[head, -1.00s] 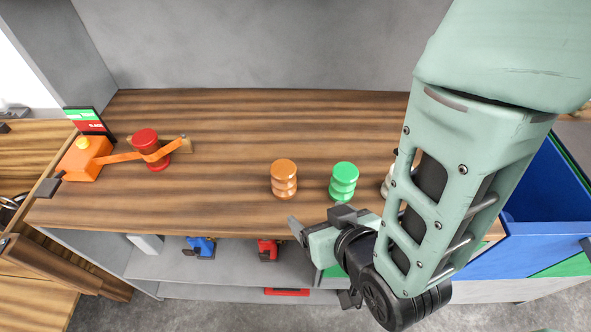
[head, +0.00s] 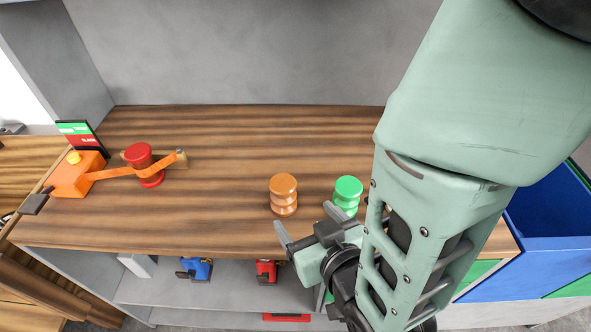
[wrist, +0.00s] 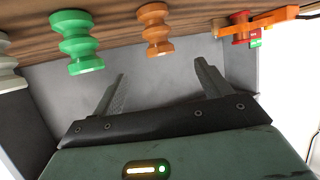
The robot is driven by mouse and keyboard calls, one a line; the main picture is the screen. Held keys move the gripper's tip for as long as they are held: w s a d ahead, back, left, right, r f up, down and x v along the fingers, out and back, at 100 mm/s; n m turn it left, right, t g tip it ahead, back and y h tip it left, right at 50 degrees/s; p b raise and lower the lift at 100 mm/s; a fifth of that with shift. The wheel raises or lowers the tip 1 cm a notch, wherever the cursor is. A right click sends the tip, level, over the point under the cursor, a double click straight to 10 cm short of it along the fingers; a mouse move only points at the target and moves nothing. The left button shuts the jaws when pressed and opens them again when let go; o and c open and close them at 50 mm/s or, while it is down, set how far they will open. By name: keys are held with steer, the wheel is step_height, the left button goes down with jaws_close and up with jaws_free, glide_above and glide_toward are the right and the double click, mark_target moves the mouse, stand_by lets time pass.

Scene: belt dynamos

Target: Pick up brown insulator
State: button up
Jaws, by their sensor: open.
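The brown insulator (head: 283,194) is an orange-brown ribbed spool standing upright on the wooden bench (head: 225,226), left of a green insulator (head: 347,194). My gripper (head: 305,224) is open and empty near the bench's front edge, just right of the brown insulator and in front of the green one. In the wrist view my gripper's fingers (wrist: 160,82) are spread with nothing between them. The brown insulator (wrist: 155,30) shows there beyond the fingertips, with the green insulator (wrist: 76,42) to its left. A pale insulator (wrist: 8,68) is partly cut off at the left edge.
A red insulator (head: 144,165) stands at the left with an orange belt around it, beside an orange box (head: 75,176). A blue bin (head: 556,210) is at the right. Blue (head: 197,268) and red (head: 266,270) vices sit below the bench. The bench's back middle is clear.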

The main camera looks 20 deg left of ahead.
mark_target(282, 186)
steer(key=shift+w+a+f+b, duration=0.2)
steer(key=shift+f+b, duration=0.25)
steer(key=shift+b, duration=2.8)
steer(key=p+x, duration=0.1)
steer(key=x, duration=0.6)
steer(key=shift+w+r+p, duration=0.15)
steer(key=shift+w+p, duration=0.1)
steer(key=shift+p, duration=0.15)
steer(key=x, duration=0.1)
steer(key=p+x, duration=0.1)
steer(key=x, duration=0.2)
steer(key=shift+w+a+r, duration=0.2)
steer(key=shift+w+r, duration=0.05)
steer(key=shift+r, duration=0.05)
steer(key=shift+w+a+f+p, duration=0.2)
steer(key=shift+w+a+p, duration=0.05)
steer(key=shift+p, duration=0.05)
steer(key=c, duration=1.3)
